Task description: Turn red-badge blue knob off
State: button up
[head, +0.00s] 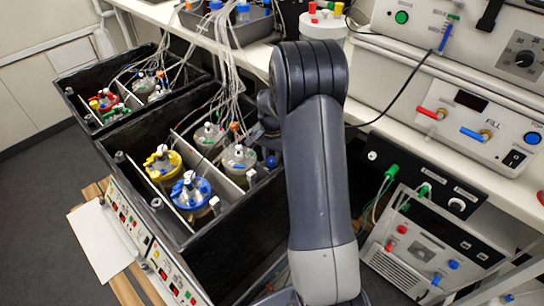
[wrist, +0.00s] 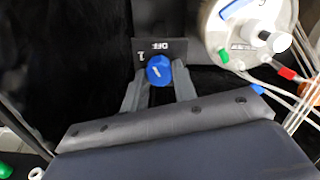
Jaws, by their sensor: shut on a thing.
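In the wrist view a blue knob (wrist: 158,71) with a white pointer line sits on a dark plate (wrist: 176,48). The plate bears the word OFF, upside down in this view, and a 1-like mark beside it. The pointer line is tilted, its exact setting hard to read. My gripper (wrist: 160,78) has one grey finger on each side of the knob, closed on it. I cannot make out a red badge. In the head view my arm hides most of this area, and I cannot make out my fingertips there.
A grey-lidded vessel (wrist: 245,35) with tubes stands close at the right in the wrist view. In the head view, black shaker boxes (head: 240,226) hold vessels with yellow (head: 162,165) and blue (head: 190,190) lids. Tubes hang above; instruments (head: 470,125) stand at right.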

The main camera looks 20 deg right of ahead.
aim_at(272, 159)
jog(key=m, duration=0.5)
jog(key=shift+m, duration=0.4)
dwell(0.4)
jog(key=o, duration=1)
notch_tip(272, 159, up, 11)
jog(key=shift+f, duration=0.1)
notch_tip(272, 159, down, 11)
jog(key=shift+r, duration=0.1)
dwell(0.5)
